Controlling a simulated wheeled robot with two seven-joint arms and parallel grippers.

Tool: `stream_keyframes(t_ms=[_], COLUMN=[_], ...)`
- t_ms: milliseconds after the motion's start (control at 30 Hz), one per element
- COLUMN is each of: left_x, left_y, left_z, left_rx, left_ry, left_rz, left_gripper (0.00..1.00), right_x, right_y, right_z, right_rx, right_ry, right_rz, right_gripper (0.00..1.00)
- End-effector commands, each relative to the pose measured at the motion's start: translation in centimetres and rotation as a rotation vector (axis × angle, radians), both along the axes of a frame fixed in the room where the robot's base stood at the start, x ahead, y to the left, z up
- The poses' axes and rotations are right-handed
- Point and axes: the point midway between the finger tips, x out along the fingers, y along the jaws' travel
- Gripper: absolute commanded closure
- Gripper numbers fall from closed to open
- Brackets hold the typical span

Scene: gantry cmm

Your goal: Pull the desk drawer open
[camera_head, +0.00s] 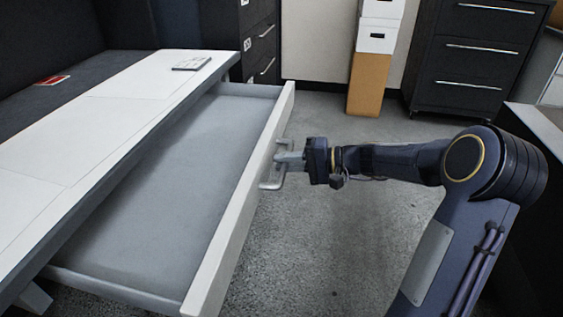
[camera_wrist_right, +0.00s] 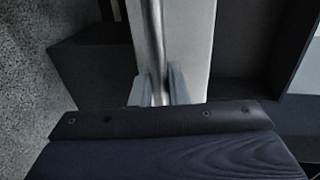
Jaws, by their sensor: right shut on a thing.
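The desk drawer (camera_head: 240,205) stands out from under the white desk top (camera_head: 95,125) in the head view, with a wide, empty grey inside showing. Its white front has a metal bar handle (camera_head: 268,180). My right gripper (camera_head: 285,160) is at the handle, shut on it, with the arm reaching in from the right. In the right wrist view, the two fingers (camera_wrist_right: 160,88) sit on either side of the handle bar (camera_wrist_right: 154,40), against the pale drawer front (camera_wrist_right: 195,45). My left gripper is in neither view.
Dark drawer cabinets (camera_head: 470,60) stand at the back right, and another (camera_head: 260,45) stands behind the desk. White boxes and a brown box (camera_head: 368,85) are stacked by the wall. A small flat item (camera_head: 191,63) lies on the desk. The grey floor (camera_head: 330,240) before the drawer is clear.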

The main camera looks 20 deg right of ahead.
Motion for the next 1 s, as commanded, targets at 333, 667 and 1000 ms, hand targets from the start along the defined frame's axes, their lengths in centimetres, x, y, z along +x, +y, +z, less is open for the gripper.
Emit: stream_keyframes(t_ms=[333, 667, 1000], left_x=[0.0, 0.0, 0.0], left_y=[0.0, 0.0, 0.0], left_z=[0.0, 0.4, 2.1], left_rx=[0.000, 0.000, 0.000], left_ry=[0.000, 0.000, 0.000], left_rz=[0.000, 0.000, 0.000], left_gripper=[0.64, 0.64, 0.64], right_x=[0.0, -0.4, -3.6], right_y=[0.0, -0.7, -5.1], right_z=[-0.1, 0.3, 1.4], right_rx=[0.001, -0.001, -0.001], right_ry=[0.001, 0.001, 0.001], right_rz=[0.001, -0.003, -0.003], right_gripper=[0.68, 0.68, 0.68])
